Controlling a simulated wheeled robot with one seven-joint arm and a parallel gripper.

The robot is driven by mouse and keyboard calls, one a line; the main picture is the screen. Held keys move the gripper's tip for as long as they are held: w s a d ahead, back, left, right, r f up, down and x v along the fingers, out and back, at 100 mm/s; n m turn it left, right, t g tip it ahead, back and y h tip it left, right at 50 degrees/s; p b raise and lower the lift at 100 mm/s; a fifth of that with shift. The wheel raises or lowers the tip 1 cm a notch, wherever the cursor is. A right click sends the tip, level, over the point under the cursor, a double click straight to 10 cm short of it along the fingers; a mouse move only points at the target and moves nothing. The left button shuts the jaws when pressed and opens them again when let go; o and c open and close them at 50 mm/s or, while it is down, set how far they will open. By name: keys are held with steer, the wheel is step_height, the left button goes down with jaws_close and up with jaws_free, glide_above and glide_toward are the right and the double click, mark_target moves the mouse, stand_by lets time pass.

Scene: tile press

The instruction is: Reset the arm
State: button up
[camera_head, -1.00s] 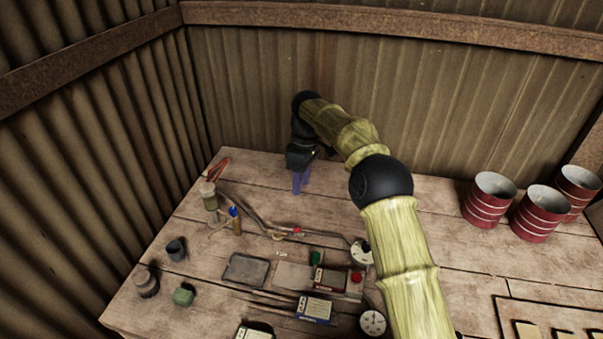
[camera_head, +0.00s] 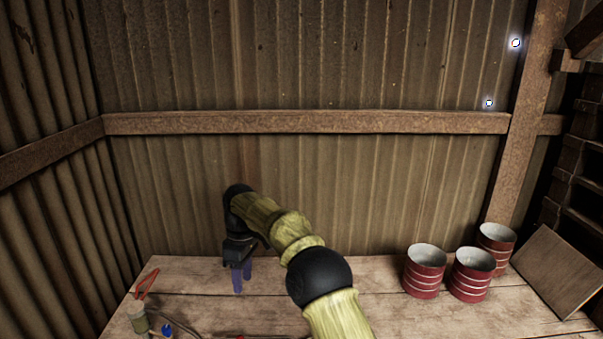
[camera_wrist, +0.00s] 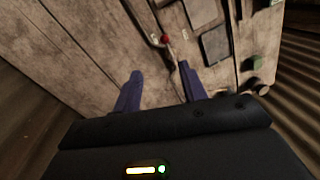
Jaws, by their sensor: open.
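My gripper (camera_head: 242,279) hangs above the back left part of the wooden workbench (camera_head: 320,312), pointing down, with its blue fingers apart. In the wrist view my gripper (camera_wrist: 160,92) shows two spread blue fingers with nothing between them but the bench and part of a metal tool lying farther off. My arm reaches in from the lower right of the head view, bent at a black joint.
Red cans (camera_head: 425,270) stand on the bench at right, near a leaning wooden board (camera_head: 557,270). Red-handled pliers (camera_head: 147,284) and a green-grey container (camera_head: 138,318) are at left. A corrugated wall (camera_head: 370,180) closes the back. A dark tray (camera_wrist: 215,45) lies on the bench.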

steer(key=s+d+m+t, duration=0.1)
steer(key=s+d+m, duration=0.25)
steer(key=d, duration=0.55)
steer(key=s+d+m+t, duration=0.1)
steer(key=s+d+m, duration=0.25)
steer(key=d, duration=0.55)
steer(key=s+d+f+m+t, duration=0.2)
steer(key=s+d+m, duration=0.6)
steer(key=s+d, duration=0.7)
steer(key=s, duration=0.3)
steer(key=shift+f+m, duration=0.2)
steer(key=shift+m, duration=0.2)
